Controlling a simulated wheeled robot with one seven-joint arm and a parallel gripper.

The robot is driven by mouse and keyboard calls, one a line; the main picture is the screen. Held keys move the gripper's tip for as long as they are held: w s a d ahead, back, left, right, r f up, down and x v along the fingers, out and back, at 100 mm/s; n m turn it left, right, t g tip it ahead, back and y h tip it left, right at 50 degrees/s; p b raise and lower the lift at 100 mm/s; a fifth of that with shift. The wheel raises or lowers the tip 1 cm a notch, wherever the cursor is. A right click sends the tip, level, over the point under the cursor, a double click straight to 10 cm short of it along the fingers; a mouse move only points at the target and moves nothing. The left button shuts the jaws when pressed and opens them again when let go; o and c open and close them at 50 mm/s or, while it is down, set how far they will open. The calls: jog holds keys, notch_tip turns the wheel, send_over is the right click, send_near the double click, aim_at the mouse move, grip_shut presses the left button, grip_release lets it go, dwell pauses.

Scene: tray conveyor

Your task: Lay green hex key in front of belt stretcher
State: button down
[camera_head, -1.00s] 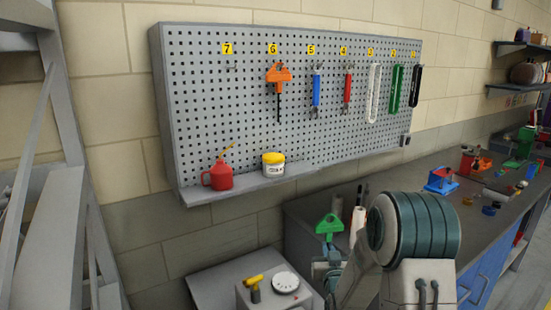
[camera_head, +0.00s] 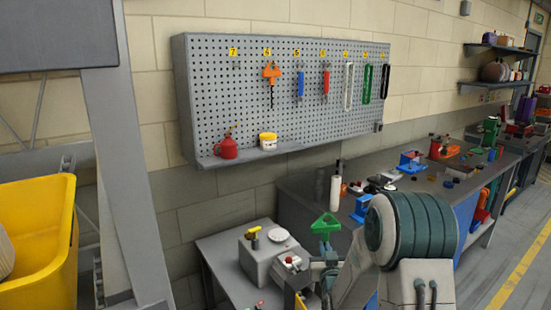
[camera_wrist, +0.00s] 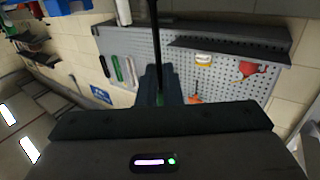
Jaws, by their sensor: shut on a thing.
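The green hex key (camera_head: 325,225) is held in my gripper (camera_head: 329,256), its green handle showing just above the fingers in the head view. My gripper is shut on it, in the air in front of the grey side table. In the wrist view, a dark upright bar (camera_wrist: 155,45) rises from the fingers; I cannot tell if it is the key's shaft. I cannot tell which thing is the belt stretcher.
A pegboard (camera_head: 225,105) holds an orange-handled tool (camera_head: 271,74) and several others. A grey box (camera_head: 262,262) stands on the side table (camera_head: 212,245). The long workbench (camera_head: 300,190) at right is cluttered. A yellow bin (camera_head: 35,245) is at far left.

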jog(key=s+f, duration=1.1)
jog(key=s, duration=0.1)
jog(key=shift+f, duration=0.2)
jog(key=shift+s, duration=0.15)
